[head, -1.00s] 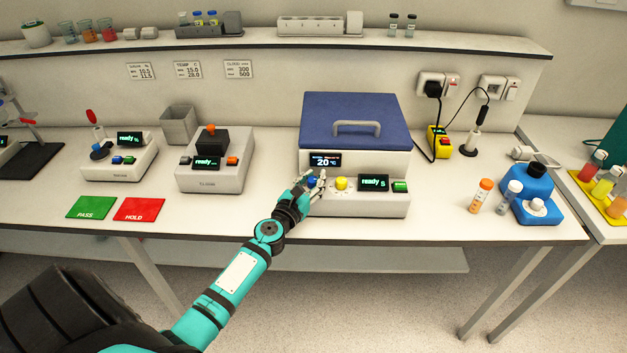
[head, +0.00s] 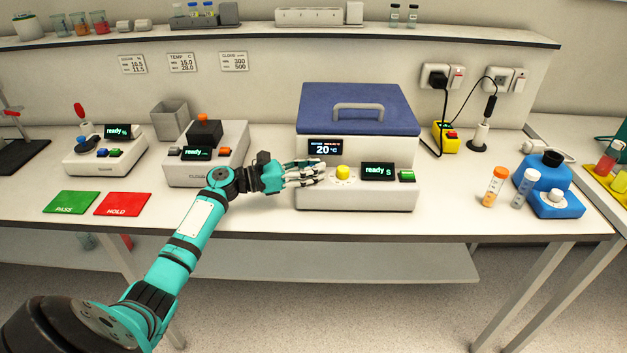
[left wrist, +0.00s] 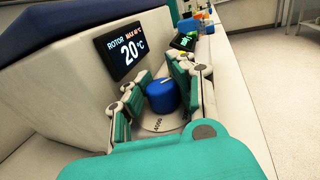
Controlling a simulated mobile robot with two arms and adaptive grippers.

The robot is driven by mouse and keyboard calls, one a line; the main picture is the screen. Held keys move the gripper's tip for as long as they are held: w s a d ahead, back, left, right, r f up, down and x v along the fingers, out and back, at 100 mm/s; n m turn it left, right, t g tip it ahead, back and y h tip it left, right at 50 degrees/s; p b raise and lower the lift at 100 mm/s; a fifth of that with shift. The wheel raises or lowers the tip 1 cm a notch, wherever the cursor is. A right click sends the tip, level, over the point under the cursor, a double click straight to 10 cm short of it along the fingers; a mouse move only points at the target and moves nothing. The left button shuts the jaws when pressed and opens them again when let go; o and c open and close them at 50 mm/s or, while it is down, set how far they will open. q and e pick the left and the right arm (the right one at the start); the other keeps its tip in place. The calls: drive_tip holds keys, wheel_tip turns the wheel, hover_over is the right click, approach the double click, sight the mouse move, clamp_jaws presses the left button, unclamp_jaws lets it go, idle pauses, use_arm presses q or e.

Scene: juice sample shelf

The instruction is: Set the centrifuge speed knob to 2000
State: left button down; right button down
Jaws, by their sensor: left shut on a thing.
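The centrifuge (head: 352,200) is a white box with a blue lid, on the bench at middle right. Its display (head: 323,148) reads 20 °C. The blue knob (left wrist: 162,97) is on the front ledge below that display, with a pale mark on top; a printed dial plate (left wrist: 158,125) lies around it, its numbers too small to read surely. My left gripper (head: 306,174) comes in from the left and is shut on this knob, fingers on both sides in the left wrist view. The fingers hide the knob in the head view. My right gripper is not in view.
A yellow knob (head: 343,173), a "ready" screen (head: 378,172) and a green button (head: 407,176) sit right of my fingers. A grey device (head: 207,165) stands behind my left wrist. Green (head: 71,203) and red (head: 122,204) mats lie at the front left.

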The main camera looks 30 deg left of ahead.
use_arm(q)
drive_tip(key=shift+f+m+g+h+b, duration=0.2)
drive_tip(key=shift+m+g+h+b, duration=0.8)
drive_tip(key=shift+g+h+b, duration=0.15)
drive_tip(key=c, duration=1)
unclamp_jaws()
drive_tip(key=shift+s+a+r, duration=0.1)
drive_tip(key=shift+s+a, duration=0.05)
drive_tip(key=shift+a, duration=0.05)
drive_tip(key=shift+r, duration=0.1)
drive_tip(key=shift+d, duration=0.1)
drive_tip(key=shift+v, duration=4.05)
